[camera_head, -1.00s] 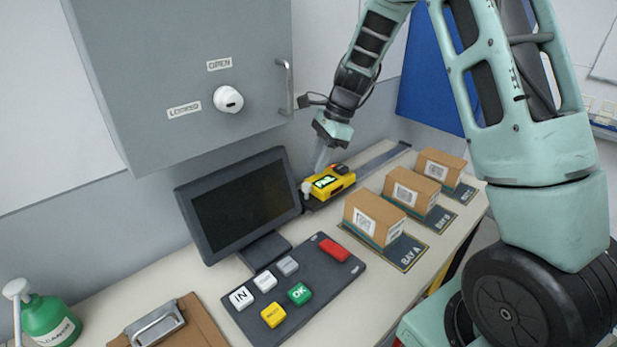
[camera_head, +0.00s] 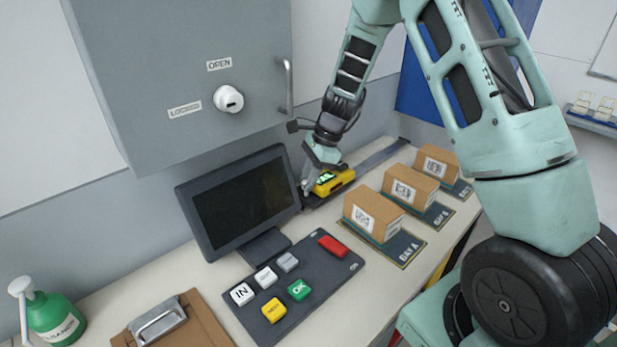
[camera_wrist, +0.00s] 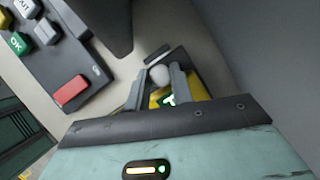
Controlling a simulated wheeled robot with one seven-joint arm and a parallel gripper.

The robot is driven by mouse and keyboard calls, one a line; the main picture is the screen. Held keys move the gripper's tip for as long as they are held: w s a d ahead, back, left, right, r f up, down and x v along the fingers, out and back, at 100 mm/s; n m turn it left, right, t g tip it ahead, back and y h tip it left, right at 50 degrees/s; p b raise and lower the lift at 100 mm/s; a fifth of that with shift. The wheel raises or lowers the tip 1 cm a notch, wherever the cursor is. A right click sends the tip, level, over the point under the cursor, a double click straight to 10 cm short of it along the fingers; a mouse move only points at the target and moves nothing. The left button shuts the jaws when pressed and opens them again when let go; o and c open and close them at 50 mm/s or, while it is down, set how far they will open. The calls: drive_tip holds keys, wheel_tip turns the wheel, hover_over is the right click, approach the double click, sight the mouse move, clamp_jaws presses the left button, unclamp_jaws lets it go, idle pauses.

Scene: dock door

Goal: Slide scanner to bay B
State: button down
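The yellow scanner (camera_head: 336,180) with a lit green screen sits at the near end of a dark rail (camera_head: 385,154) along the wall, behind the bay A box. A pale round knob (camera_wrist: 159,75) is at the scanner's near end. My gripper (camera_head: 308,186) is down at this end. In the wrist view its two fingers (camera_wrist: 160,82) are apart, one on each side of the knob; contact is not clear. Part of the scanner (camera_wrist: 165,98) shows between the fingers. The bay B mat (camera_head: 437,216) carries a cardboard box (camera_head: 408,188), midway along the row.
A monitor (camera_head: 240,205) stands close left of my gripper, below a grey cabinet (camera_head: 190,60). The bay A box (camera_head: 373,214) and bay C box (camera_head: 437,164) flank bay B. A button panel (camera_head: 325,268) lies in front. The rail beyond the scanner looks clear.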

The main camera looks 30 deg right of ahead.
drive_tip(key=w+d, duration=0.1)
drive_tip(key=d, duration=0.4)
drive_tip(key=w+d, duration=0.1)
drive_tip(key=d, duration=0.4)
drive_tip(key=w+d+p, duration=0.1)
drive_tip(key=d, duration=0.4)
drive_tip(key=shift+d, duration=0.4)
drive_tip(key=c, duration=1.5)
unclamp_jaws()
drive_tip(key=b+v, duration=0.4)
drive_tip(key=v, duration=1.3)
drive_tip(key=shift+r, duration=0.3)
